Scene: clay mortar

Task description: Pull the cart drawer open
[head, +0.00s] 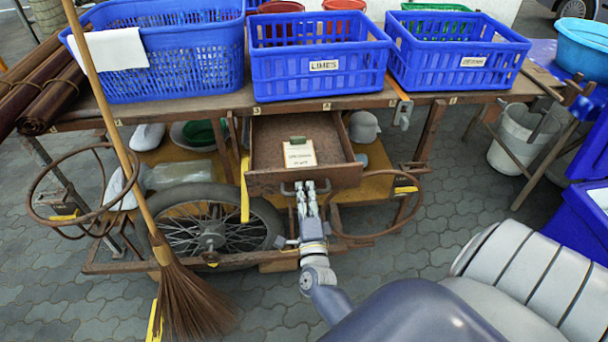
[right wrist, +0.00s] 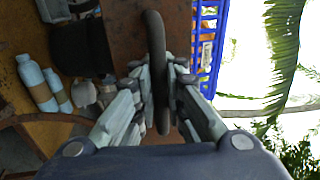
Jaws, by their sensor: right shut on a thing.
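The brown wooden cart drawer (head: 273,142) sticks out from under the cart's top, so its inside shows. A small card with a dark green clip lies in it. A dark bar handle (head: 287,190) is on its front face. My right gripper (head: 306,187) is at the front of the drawer and shut on this handle. In the right wrist view, the curved dark handle (right wrist: 156,50) passes between the fingers of the gripper (right wrist: 160,92). The drawer front (right wrist: 122,25) shows behind it. My left gripper is not in view.
Blue baskets (head: 318,78) stand on the cart top (head: 190,106). A broom (head: 183,295) leans at the left, before a spoked wheel (head: 212,232). A curved metal hoop (head: 398,222) is right of the drawer. A white bucket (head: 522,138) stands right. Grey paving (head: 455,200) is clear.

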